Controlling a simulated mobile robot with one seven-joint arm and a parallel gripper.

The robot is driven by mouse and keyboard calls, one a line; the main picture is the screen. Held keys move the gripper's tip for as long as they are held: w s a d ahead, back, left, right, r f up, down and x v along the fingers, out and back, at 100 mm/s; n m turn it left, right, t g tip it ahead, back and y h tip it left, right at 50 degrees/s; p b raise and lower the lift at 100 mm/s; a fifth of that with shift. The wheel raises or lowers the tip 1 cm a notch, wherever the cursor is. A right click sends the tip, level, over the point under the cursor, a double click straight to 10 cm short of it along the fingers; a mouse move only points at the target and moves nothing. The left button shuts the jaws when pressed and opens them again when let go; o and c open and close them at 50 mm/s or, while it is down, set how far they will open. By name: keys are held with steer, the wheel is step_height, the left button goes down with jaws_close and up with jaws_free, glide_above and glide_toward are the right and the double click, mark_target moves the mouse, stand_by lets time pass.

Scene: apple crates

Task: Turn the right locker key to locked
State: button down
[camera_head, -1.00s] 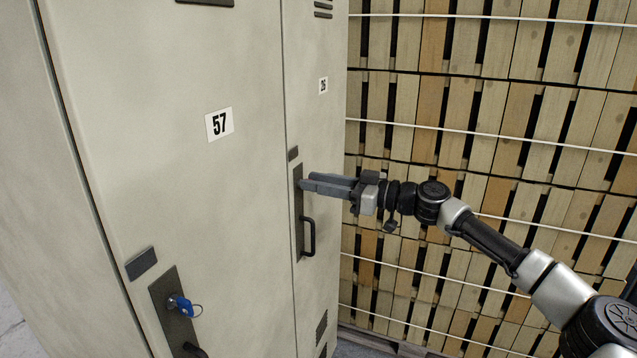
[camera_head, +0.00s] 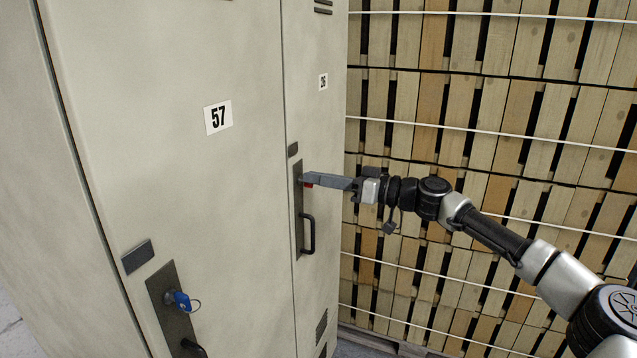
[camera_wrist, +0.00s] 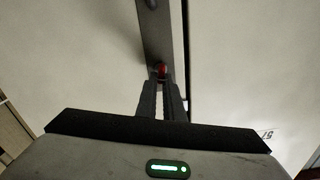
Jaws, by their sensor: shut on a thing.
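The right locker door with its small number plate (camera_head: 323,81) stands beside the wider door marked 57 (camera_head: 218,117). A dark lock plate (camera_head: 299,215) with a black pull handle (camera_head: 310,235) is on the right door. My gripper (camera_head: 308,180) is at the upper part of this plate, shut on the red key (camera_head: 308,185). The red key also shows between the fingertips in the wrist view (camera_wrist: 162,70). The fingers hide most of the key, and I cannot tell the lock's position.
A blue key (camera_head: 181,301) sits in the lock plate (camera_head: 168,310) of the left door. Stacked wooden crates (camera_head: 520,110) stand close behind my arm on the right. The space in front of the doors is clear.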

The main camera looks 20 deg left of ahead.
steer(key=m, duration=0.7)
steer(key=shift+w+f, duration=0.15)
steer(key=shift+w, duration=0.15)
steer(key=m, duration=0.4)
steer(key=shift+f, duration=0.1)
steer(key=shift+w+f+m+p, duration=0.15)
steer(key=shift+m+p, duration=0.3)
steer(key=shift+m, duration=0.5)
steer(key=shift+s+f+m+p, duration=0.1)
steer(key=shift+m+p, duration=0.35)
steer(key=shift+m, duration=0.5)
steer(key=c, duration=1.9)
jaws_free()
steer(key=shift+o, duration=0.2)
steer(key=shift+d, duration=0.1)
